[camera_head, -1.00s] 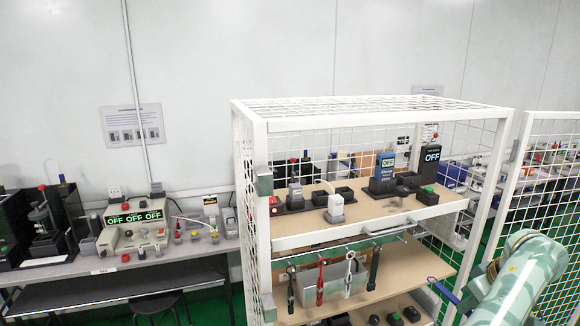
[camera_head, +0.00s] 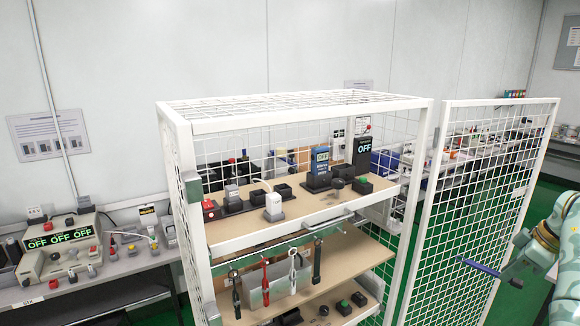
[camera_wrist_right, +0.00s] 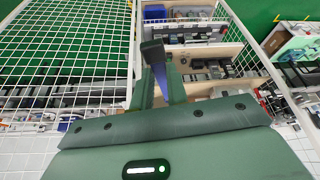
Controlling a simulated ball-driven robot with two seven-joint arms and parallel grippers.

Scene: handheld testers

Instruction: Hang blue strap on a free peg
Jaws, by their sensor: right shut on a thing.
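The blue strap (camera_head: 482,267) is held in my right gripper (camera_head: 505,271) at the right of the head view. It points left from the jaws, roughly level, in front of the mesh door. In the right wrist view the blue strap (camera_wrist_right: 160,76) shows between the two fingers (camera_wrist_right: 158,88), with a dark piece at its end. A hanging rail (camera_head: 270,256) runs below the cage's upper shelf. A dark strap (camera_head: 236,290), a red strap (camera_head: 265,280), a white strap (camera_head: 292,272) and a black strap (camera_head: 317,262) hang there. Single pegs are too small to tell. My left gripper is not in view.
The white mesh cage (camera_head: 300,121) has an open front. Its mesh door (camera_head: 475,190) stands open at the right, between my right gripper and the shelves in the head view. Handheld testers (camera_head: 320,160) stand on the upper shelf (camera_head: 290,222). A bench with instruments (camera_head: 60,240) is at the left.

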